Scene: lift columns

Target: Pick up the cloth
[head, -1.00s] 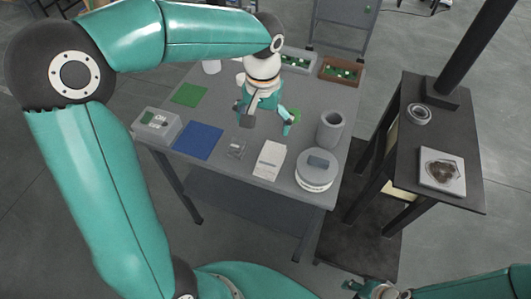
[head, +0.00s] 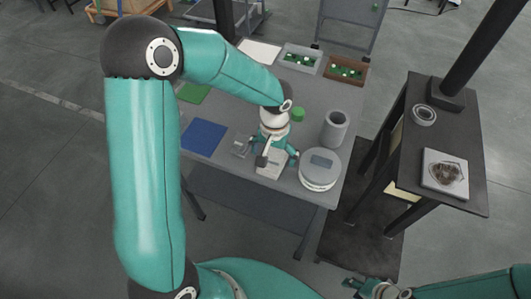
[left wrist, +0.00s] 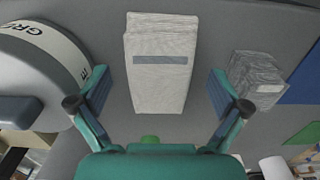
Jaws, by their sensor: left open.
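The cloth (head: 267,171) looks like a white, folded, oblong stack on the grey table near its front edge. My left gripper partly hides it in the head view. In the left wrist view the cloth (left wrist: 160,85) lies ahead between the open fingers, with a blue-grey band across it. My left gripper (head: 277,158) is over the cloth, and its fingers (left wrist: 160,103) are spread wider than the cloth, with nothing held. Whether they touch the table is unclear. My right gripper (head: 365,289) is at the bottom edge, partly cut off, far from the cloth.
A round white device (head: 319,170) stands close right of the cloth, with a grey cylinder (head: 335,128) behind. A small grey item (head: 241,148) and a blue mat (head: 204,137) lie to the left. Two bins (head: 300,58) (head: 345,71) stand at the back.

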